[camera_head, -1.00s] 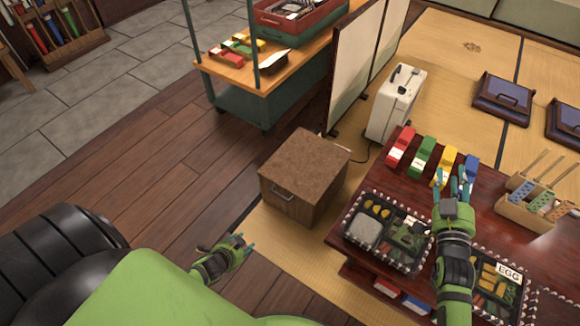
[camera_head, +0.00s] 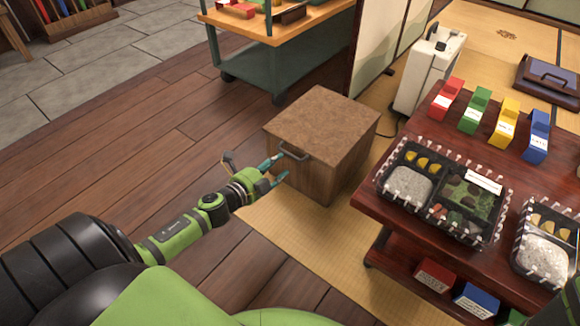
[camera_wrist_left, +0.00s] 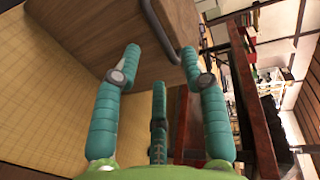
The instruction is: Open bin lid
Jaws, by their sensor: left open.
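The bin is a brown wooden box (camera_head: 310,180) with a flat speckled brown lid (camera_head: 325,122), lying closed on top. A dark bar handle (camera_head: 295,152) is at the lid's front edge. My left gripper (camera_head: 282,165) is open at the bin's front, with its teal fingers close to the handle. In the left wrist view, the open fingers (camera_wrist_left: 160,62) point at the bin's wooden face (camera_wrist_left: 95,40), and the handle (camera_wrist_left: 163,35) runs just beyond them. I cannot tell whether a finger touches it. My right gripper is not in view.
A low dark red table (camera_head: 400,215) with bento boxes (camera_head: 445,190) and coloured cartons (camera_head: 490,112) stands to the right. A white case (camera_head: 428,68) and a folding screen (camera_head: 385,40) are behind the bin. A cart (camera_head: 270,62) is at the back. The wooden floor left is clear.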

